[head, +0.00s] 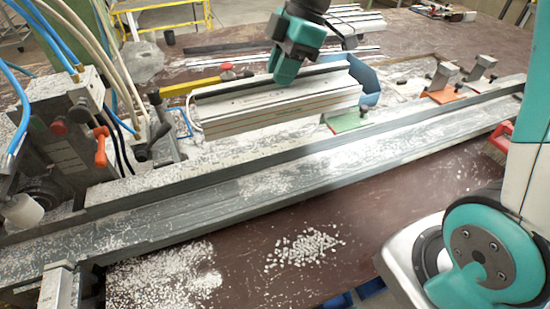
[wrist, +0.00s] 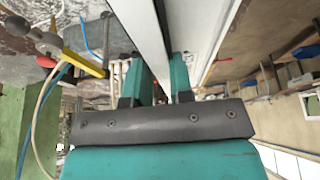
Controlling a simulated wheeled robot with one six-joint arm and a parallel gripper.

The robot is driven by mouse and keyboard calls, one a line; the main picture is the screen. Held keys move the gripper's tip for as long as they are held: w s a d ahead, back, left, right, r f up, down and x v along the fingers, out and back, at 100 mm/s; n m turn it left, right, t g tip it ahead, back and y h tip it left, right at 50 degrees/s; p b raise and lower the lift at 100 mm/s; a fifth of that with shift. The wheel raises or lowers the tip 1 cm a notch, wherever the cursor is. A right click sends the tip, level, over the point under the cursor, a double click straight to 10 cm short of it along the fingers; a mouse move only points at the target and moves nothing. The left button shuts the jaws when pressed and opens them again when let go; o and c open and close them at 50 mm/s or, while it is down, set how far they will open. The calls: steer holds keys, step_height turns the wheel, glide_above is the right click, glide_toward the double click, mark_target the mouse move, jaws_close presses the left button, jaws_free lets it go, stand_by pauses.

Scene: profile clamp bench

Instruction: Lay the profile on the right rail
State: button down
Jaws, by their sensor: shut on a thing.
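My gripper (head: 284,72) is shut on a long pale profile with a dark edge (wrist: 146,32). In the wrist view the profile runs between the two teal fingers and away to the top. In the head view the fingers reach down at the long pale block (head: 275,108) in the middle of the bench, and the held part is hard to tell apart from it. A long grey rail (head: 290,172) crosses the front of the bench from lower left to upper right. I cannot tell which part is the right rail.
Valves and hoses (head: 80,120) stand at the left. A yellow bar with a red knob (head: 200,84) lies behind the block. A green plate (head: 346,120) and an orange plate (head: 443,94) carry clamps. White granules (head: 303,247) lie scattered on the brown top.

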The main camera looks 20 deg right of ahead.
step_height(320, 180, down, 19)
steer(key=shift+a+f+p, duration=0.1)
steer(key=shift+p, duration=1.1)
steer(key=shift+f, duration=0.1)
steer(key=shift+f+b, duration=0.45)
steer(key=shift+s+f, duration=0.1)
steer(key=shift+f, duration=0.05)
steer(key=c, duration=1)
jaws_free()
